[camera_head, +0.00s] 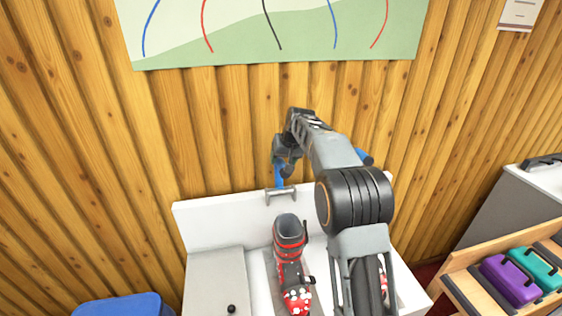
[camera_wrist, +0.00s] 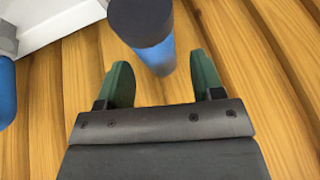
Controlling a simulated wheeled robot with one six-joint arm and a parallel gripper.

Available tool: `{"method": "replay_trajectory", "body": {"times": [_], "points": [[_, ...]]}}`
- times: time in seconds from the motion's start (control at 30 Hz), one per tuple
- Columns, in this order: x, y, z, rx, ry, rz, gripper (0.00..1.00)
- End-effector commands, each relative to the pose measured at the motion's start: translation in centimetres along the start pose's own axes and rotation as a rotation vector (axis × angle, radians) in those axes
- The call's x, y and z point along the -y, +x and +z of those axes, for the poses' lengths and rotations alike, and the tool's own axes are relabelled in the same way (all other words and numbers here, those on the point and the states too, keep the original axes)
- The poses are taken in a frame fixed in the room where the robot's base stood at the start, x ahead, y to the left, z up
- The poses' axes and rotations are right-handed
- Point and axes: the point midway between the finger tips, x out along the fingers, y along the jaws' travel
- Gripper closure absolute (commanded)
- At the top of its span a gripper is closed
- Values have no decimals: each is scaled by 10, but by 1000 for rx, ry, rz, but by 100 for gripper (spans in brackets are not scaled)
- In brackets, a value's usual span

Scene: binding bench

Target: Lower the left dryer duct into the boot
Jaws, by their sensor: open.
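The left dryer duct (camera_head: 278,178) is a blue tube at the back of the white bench, above and behind the boot. In the wrist view the blue duct (camera_wrist: 158,58) has a dark grey end and lies between and just beyond my green fingertips. My gripper (camera_wrist: 163,78) is open around its line, with gaps on both sides and no clear contact. In the head view my arm partly hides the gripper. The boot (camera_head: 288,228), grey and red-black with an open top, stands upright on the bench, its red, white-dotted toe towards me.
Another blue duct (camera_head: 365,157) shows right of my arm. A second boot (camera_head: 383,278) is mostly hidden by my arm. A grey metal bracket (camera_head: 281,194) sits on the bench's back panel (camera_head: 215,222). A wooden rack (camera_head: 470,272) with purple and teal cases stands at right.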

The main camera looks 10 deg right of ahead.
Motion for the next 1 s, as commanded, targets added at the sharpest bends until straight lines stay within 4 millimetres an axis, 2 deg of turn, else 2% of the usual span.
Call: {"method": "replay_trajectory", "body": {"times": [0.23, 0.6, 1.0], "points": [[0, 18, 0, 0, 0, 0, 39], [0, 22, 0, 0, 0, 0, 40], [0, 21, 0, -1, 0, 0, 78]]}}
